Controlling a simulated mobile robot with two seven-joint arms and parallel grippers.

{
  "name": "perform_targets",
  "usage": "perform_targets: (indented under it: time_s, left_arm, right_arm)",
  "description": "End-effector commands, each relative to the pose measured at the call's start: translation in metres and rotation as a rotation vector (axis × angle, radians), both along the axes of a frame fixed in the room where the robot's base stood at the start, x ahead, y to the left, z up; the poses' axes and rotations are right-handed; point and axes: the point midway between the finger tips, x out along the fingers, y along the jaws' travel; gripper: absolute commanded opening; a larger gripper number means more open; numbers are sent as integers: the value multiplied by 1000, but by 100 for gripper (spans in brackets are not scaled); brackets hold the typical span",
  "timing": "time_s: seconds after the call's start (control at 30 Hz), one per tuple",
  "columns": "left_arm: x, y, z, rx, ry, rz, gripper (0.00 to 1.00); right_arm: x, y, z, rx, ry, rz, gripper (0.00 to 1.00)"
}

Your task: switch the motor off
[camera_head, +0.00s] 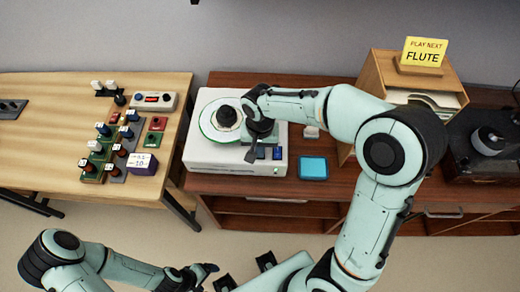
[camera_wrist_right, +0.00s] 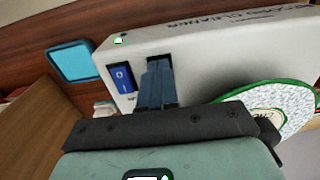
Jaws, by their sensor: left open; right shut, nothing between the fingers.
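The white record cleaner (camera_head: 200,155) stands on the brown cabinet, a disc with a green edge (camera_head: 207,125) on its top. It also shows in the right wrist view (camera_wrist_right: 215,45). Two blue rocker switches sit side by side on it: one (camera_wrist_right: 121,78) is in plain sight, marked I and O; the other (camera_wrist_right: 160,60) is mostly hidden behind my right fingers. No motor label is readable. My right gripper (camera_wrist_right: 157,80) is shut and empty, its fingertips at the partly hidden switch; I cannot tell whether they touch. My left gripper (camera_head: 205,272) is open, low and away from the cleaner.
A blue square pad (camera_head: 313,167) lies right of the cleaner; it also shows in the right wrist view (camera_wrist_right: 72,62). A light wooden table (camera_head: 45,150) with small switch boxes stands left.

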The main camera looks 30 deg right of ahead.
Motion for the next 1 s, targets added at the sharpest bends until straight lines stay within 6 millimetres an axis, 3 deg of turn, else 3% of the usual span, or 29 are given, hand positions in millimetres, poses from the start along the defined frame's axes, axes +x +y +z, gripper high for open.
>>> perform_targets:
  time_s: [0.27,1.0]
  left_arm:
    - [1,0,2,0,-1,0,84]
    - [34,0,44,0,-38,0,84]
  right_arm:
    - [0,0,2,-1,-1,0,0]
    - [1,0,62,1,-3,-1,0]
